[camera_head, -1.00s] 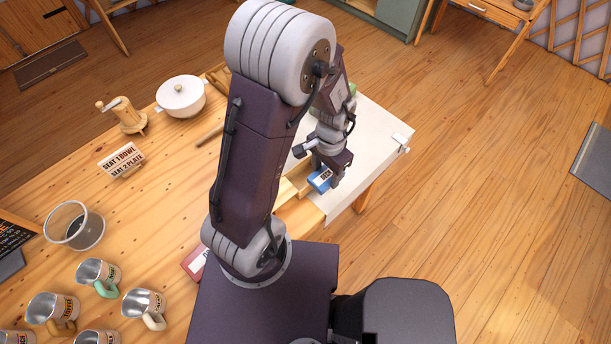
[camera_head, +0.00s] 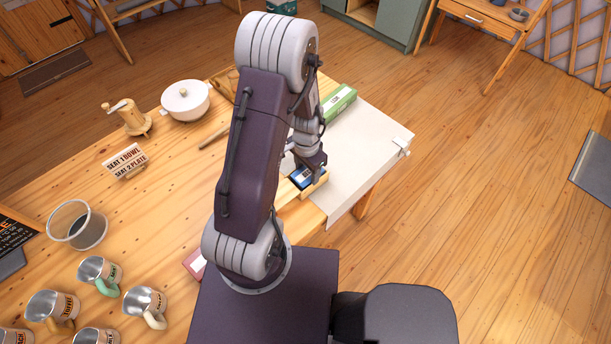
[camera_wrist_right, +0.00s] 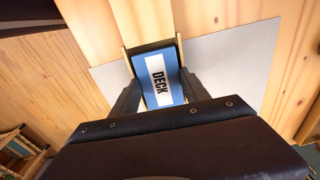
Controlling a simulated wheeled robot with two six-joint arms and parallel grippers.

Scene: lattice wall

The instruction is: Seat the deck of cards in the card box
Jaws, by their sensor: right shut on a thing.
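The deck of cards (camera_head: 301,179) is blue with a white label; the word DECK on it reads clearly in the right wrist view (camera_wrist_right: 158,82). My right gripper (camera_wrist_right: 158,92) is shut on the deck, one finger on each side. In the head view the right gripper (camera_head: 309,170) points down at the light wooden card box (camera_head: 317,187) near the table's front right. Thin wooden walls show close around the deck's far end in the wrist view. How deep the deck sits in the box is hidden. My left gripper is not in view.
A white mat (camera_head: 365,145) covers the table's right end, with a long green box (camera_head: 340,102) on it. A white pot (camera_head: 186,100), a wooden grinder (camera_head: 131,118), a sign (camera_head: 124,160) and several mugs stand left. My right arm hides part of the tabletop.

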